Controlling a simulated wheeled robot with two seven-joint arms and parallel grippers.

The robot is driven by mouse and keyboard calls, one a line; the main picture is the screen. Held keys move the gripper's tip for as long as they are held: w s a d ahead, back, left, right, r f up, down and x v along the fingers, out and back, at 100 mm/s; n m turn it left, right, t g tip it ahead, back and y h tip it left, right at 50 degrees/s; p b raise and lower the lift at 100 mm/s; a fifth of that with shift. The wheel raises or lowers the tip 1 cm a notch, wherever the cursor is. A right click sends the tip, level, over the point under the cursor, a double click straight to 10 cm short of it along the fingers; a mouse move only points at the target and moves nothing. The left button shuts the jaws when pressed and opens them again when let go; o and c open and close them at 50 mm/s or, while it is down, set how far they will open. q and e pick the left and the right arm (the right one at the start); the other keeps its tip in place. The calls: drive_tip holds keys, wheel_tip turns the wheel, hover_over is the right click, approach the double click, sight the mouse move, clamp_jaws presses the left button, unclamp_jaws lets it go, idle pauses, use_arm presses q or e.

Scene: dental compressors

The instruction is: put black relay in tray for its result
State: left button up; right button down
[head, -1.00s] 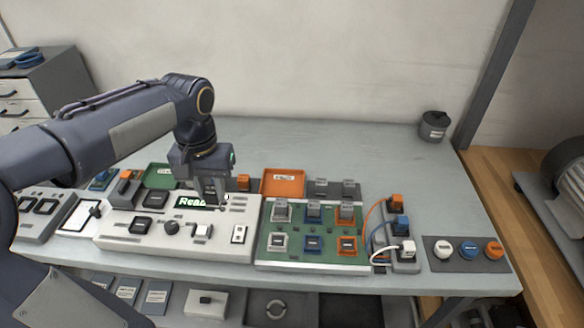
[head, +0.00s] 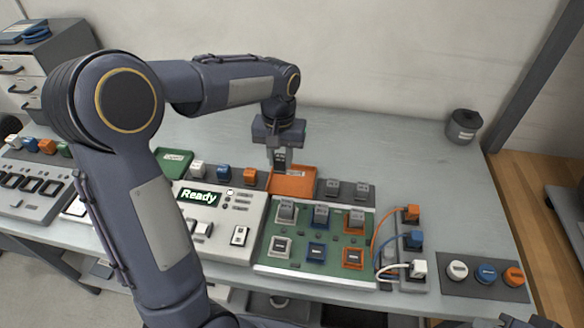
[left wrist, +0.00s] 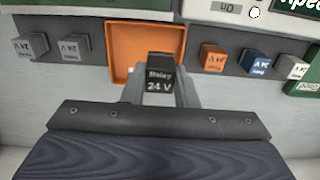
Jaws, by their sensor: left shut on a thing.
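My left gripper (head: 279,163) is shut on the black relay (left wrist: 160,82), marked "Relay 24 V". In the head view the gripper points down at the back edge of the orange tray (head: 298,184); the fingers largely hide the relay there. In the left wrist view the relay overlaps the edge of the orange tray (left wrist: 146,45) nearest the gripper, and the visible tray floor is empty. The relay's height over the tray is unclear. A green tray (head: 176,160) stands further left. The tester's screen (head: 198,196) reads "Ready". A dark part at the bottom right edge may be my right gripper (head: 527,322).
White, blue and orange relays (head: 223,172) stand between the trays; two grey ones (head: 347,187) stand right of the orange tray. The green board (head: 318,238) with relays lies in front. The table behind the trays is clear.

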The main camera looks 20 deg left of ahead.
use_arm(q)
drive_tip(key=w+f, duration=0.1)
drive_tip(key=w+d+f, duration=0.1)
drive_tip(key=f, duration=0.2)
drive_tip(key=shift+w+d, duration=0.35)
drive_tip(key=shift+w, duration=0.05)
drive_tip(key=shift+f, duration=1.55)
drive_tip(key=o, duration=1)
drive_tip(key=shift+f, duration=0.15)
drive_tip(key=shift+o, duration=0.2)
wheel_tip(320, 180, up, 12)
drive_tip(key=s+a+r+t+h, duration=0.1)
drive_tip(key=s+r, duration=0.1)
drive_tip(key=s, duration=0.4)
drive_tip(key=s+r+t+h, duration=0.1)
drive_tip(key=s+r, duration=0.1)
drive_tip(key=s, duration=0.5)
drive_tip(key=s+d+f+t+h, duration=0.1)
drive_tip(key=s+f, duration=0.1)
drive_tip(key=s, duration=0.4)
drive_tip(key=s+d+f+m+t, duration=0.1)
drive_tip(key=s+d+f+t, duration=0.1)
drive_tip(key=s, duration=0.4)
drive_tip(key=shift+s+d+f+t+h, duration=0.15)
drive_tip(key=shift+d+f+t+h, duration=0.15)
drive_tip(key=shift+f+h, duration=0.1)
